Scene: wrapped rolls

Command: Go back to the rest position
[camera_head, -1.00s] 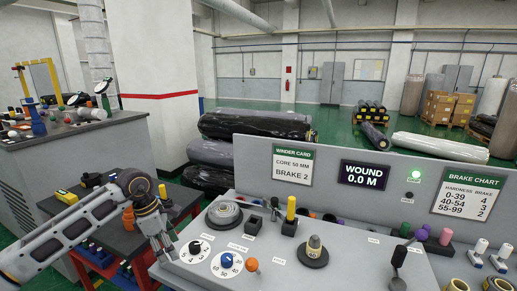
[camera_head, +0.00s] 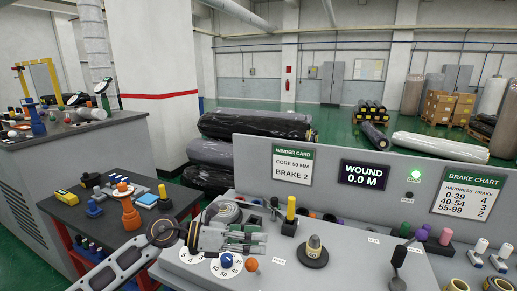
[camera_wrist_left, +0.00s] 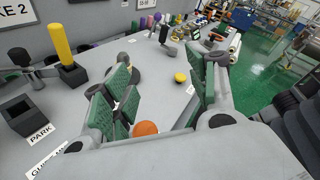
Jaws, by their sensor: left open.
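My left gripper (camera_head: 262,241) is open and empty, over the left part of the sloped grey console (camera_head: 345,268). Its arm comes in from the lower left. In the left wrist view its green-padded fingers (camera_wrist_left: 162,78) stand wide apart with nothing between the pads. An orange knob (camera_wrist_left: 145,128) shows below them; it also shows in the head view (camera_head: 252,264), just in front of the gripper. The gripper covers part of the white dials, and the blue dial knob (camera_head: 227,260) shows below it. My right gripper is not in view.
A yellow post (camera_head: 291,207) in a dark block and a dark knob with a tan top (camera_head: 314,247) stand close right of the gripper. A black lever (camera_head: 398,256) stands farther right. A dark table (camera_head: 100,222) with small parts is at the left.

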